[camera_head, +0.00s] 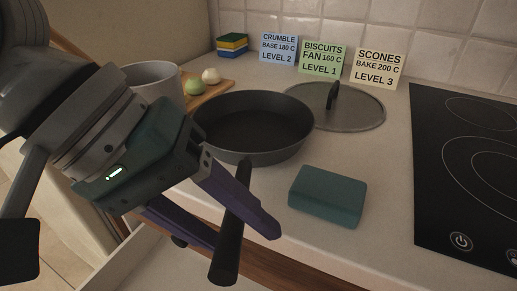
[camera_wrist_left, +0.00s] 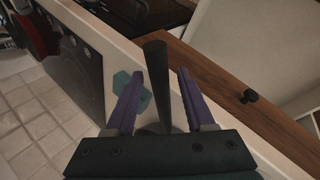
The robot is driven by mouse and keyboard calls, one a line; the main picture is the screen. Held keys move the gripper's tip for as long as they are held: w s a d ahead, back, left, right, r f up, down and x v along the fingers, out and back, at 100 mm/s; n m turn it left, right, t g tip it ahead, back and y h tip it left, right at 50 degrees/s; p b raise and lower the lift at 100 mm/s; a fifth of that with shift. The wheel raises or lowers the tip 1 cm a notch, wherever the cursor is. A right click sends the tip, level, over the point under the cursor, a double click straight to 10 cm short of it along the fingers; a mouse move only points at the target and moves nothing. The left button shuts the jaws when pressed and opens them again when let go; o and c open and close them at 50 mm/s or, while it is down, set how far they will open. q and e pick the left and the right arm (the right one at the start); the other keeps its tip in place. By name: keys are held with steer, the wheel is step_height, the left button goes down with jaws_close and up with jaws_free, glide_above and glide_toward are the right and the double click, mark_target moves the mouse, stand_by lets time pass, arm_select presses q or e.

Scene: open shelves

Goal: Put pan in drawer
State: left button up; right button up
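The dark frying pan (camera_head: 253,125) sits on the white counter, its black handle (camera_head: 229,235) reaching past the counter's front edge. My left gripper (camera_head: 222,240) is open at the handle. In the left wrist view, the handle (camera_wrist_left: 156,75) stands between the two spread purple fingers of the left gripper (camera_wrist_left: 153,88), with gaps on both sides. A wooden front with a black knob (camera_wrist_left: 249,96) shows there. A pale panel edge (camera_head: 130,262) at the lower left of the head view may belong to an open drawer; its inside is mostly hidden. My right gripper is out of view.
A teal block (camera_head: 327,196) lies right of the pan, and a glass lid (camera_head: 338,107) lies behind it. A black cooktop (camera_head: 470,170) fills the right. A grey pot (camera_head: 152,78), a board with round items and several label cards stand at the back.

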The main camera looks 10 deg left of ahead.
arm_select(q)
steer(key=p+v, duration=0.2)
steer(key=v, duration=0.9)
steer(key=shift+r, duration=0.2)
steer(key=shift+a+r, duration=0.2)
steer(key=shift+a, duration=0.05)
steer(key=shift+c, duration=0.8)
steer(key=shift+w+m, duration=0.2)
steer(key=shift+m, duration=0.3)
steer(key=shift+c, duration=0.7)
steer(key=m+t+y+b, duration=0.15)
steer(key=m+y, duration=0.45)
steer(key=m, duration=1.6)
glide_toward(227, 148)
steer(key=shift+t, duration=0.45)
steer(key=x, duration=0.4)
steer(key=shift+a+f, duration=0.15)
steer(key=shift+f, duration=0.1)
steer(key=shift+s+b+x, duration=0.15)
steer(key=shift+b+x, duration=0.2)
steer(key=shift+x, duration=0.9)
steer(key=shift+s+b+x, duration=0.15)
steer(key=shift+b+x, duration=0.15)
steer(key=shift+x, duration=1)
